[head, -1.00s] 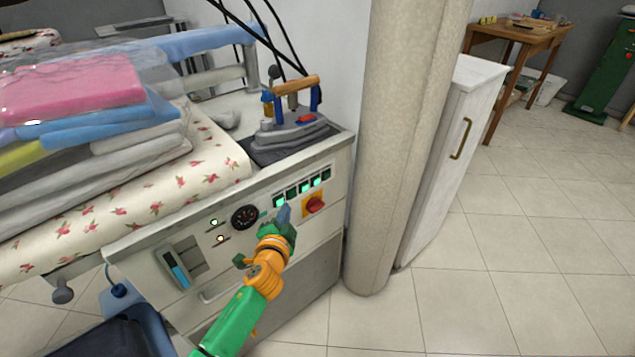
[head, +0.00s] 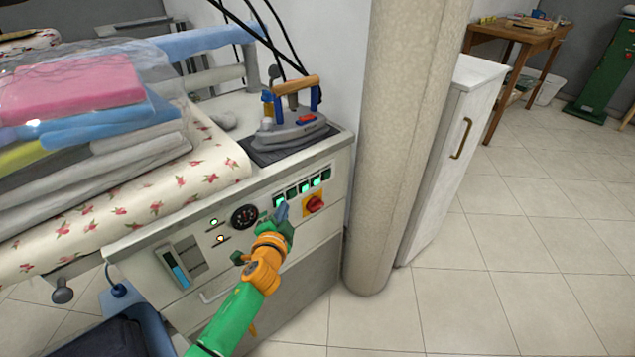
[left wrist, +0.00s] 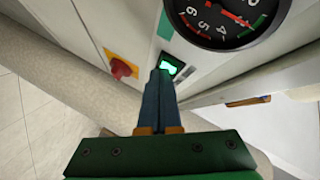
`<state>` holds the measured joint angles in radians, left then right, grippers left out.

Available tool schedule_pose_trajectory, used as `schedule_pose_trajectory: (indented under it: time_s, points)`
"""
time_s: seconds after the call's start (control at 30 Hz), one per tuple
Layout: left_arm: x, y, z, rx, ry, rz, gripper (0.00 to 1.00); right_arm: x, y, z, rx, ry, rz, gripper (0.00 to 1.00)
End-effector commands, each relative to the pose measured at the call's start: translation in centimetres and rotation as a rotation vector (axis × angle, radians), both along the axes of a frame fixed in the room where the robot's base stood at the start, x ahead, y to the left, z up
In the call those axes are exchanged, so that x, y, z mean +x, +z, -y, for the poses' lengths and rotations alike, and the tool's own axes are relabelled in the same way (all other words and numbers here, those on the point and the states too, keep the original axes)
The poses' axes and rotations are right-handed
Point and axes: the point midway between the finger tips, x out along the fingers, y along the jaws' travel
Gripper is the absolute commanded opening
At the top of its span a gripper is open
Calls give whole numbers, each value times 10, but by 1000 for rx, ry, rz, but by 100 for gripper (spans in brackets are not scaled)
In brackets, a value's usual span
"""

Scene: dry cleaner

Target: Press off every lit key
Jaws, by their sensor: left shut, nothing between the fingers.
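A row of small keys (head: 304,188) is on the front panel of the ironing station, and several glow green. The second key from the left looks darker. The leftmost key (head: 280,201) is lit. My left gripper (head: 282,211) is shut and empty, with its blue fingertips just below this leftmost key. In the left wrist view the fingertips (left wrist: 160,78) point at a lit green key (left wrist: 168,65) and partly cover it. I cannot tell whether they touch it. My right gripper is not in view.
A round gauge (head: 245,217) and two small lamps are left of the keys. A red knob (head: 314,203) on a yellow plate sits just below the row. An iron (head: 292,128) stands on top. A column (head: 410,130) rises to the right.

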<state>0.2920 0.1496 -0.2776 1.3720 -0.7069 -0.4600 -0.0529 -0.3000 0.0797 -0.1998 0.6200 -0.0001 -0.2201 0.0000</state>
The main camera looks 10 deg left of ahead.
Motion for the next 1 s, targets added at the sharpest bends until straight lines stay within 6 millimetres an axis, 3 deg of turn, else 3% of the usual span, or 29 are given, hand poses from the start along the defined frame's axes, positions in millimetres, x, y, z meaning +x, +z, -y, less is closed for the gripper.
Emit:
schedule_pose_trajectory:
  time_s: [0.47,0.87,1.0]
  points:
    - [0,0,-1,1,0,-2,0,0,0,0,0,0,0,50]
    - [-6,-1,7,1,1,-1,0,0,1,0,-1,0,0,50]
    - [-14,-1,18,-1,-2,-2,0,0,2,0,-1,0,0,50]
